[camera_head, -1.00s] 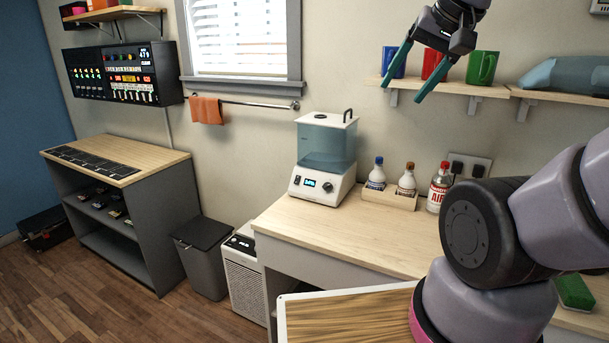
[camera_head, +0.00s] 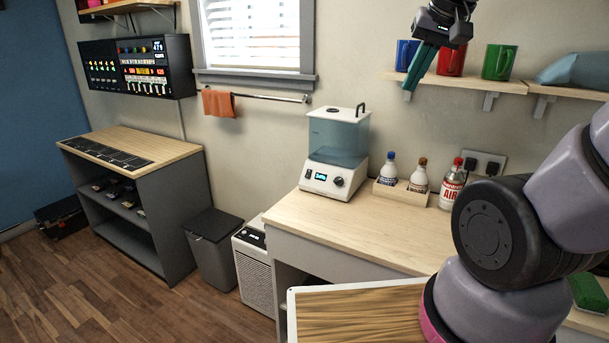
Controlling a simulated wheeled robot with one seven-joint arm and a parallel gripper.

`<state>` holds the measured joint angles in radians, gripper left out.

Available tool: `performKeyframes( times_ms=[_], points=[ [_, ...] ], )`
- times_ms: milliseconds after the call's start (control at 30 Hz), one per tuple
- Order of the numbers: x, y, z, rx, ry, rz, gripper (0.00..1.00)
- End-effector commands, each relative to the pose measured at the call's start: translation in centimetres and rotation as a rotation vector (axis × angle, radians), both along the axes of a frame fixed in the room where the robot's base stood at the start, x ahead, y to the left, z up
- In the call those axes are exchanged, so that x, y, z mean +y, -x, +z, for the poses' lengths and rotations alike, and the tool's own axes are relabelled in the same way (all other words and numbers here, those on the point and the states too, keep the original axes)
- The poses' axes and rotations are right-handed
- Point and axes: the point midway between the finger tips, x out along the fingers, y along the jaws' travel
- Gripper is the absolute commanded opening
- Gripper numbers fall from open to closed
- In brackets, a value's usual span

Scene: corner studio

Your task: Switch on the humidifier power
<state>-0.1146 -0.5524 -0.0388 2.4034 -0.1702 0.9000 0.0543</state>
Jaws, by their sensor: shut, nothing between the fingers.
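The humidifier (camera_head: 336,150) stands on the light wood counter (camera_head: 390,236), with a clear bluish tank, a white lid with a dark handle, and a white base. The base front has a small lit display (camera_head: 320,177), a dark round knob (camera_head: 338,181) and a small dark switch (camera_head: 308,173) left of the display. My gripper (camera_head: 409,90) is shut and empty, with teal fingers pointing down. It is in the air in front of the shelf, above and to the right of the humidifier, apart from it.
Right of the humidifier, a wooden holder with bottles (camera_head: 401,190) and a red-capped air bottle (camera_head: 452,188) stand near an outlet (camera_head: 484,163). Mugs (camera_head: 450,60) line the shelf above. A towel rail (camera_head: 260,97) is on the wall to the left. The counter front is clear.

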Motion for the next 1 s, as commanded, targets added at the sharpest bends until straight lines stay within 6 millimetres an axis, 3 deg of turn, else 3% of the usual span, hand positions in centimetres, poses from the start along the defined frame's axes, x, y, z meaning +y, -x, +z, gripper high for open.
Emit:
performKeyframes(
  times_ms=[267, 467, 767, 1000],
  points=[
    [1.0, -7.4, -2.9, 0.096, 0.194, 0.127, 0.0],
    [2.9, -12.7, -5.8, 0.138, 0.348, 0.23, 0.0],
    [7.6, -20.0, -11.7, 0.164, 0.598, 0.407, 0.0],
    [12.9, -24.7, -17.5, 0.149, 0.81, 0.576, 0.0]
  ],
)
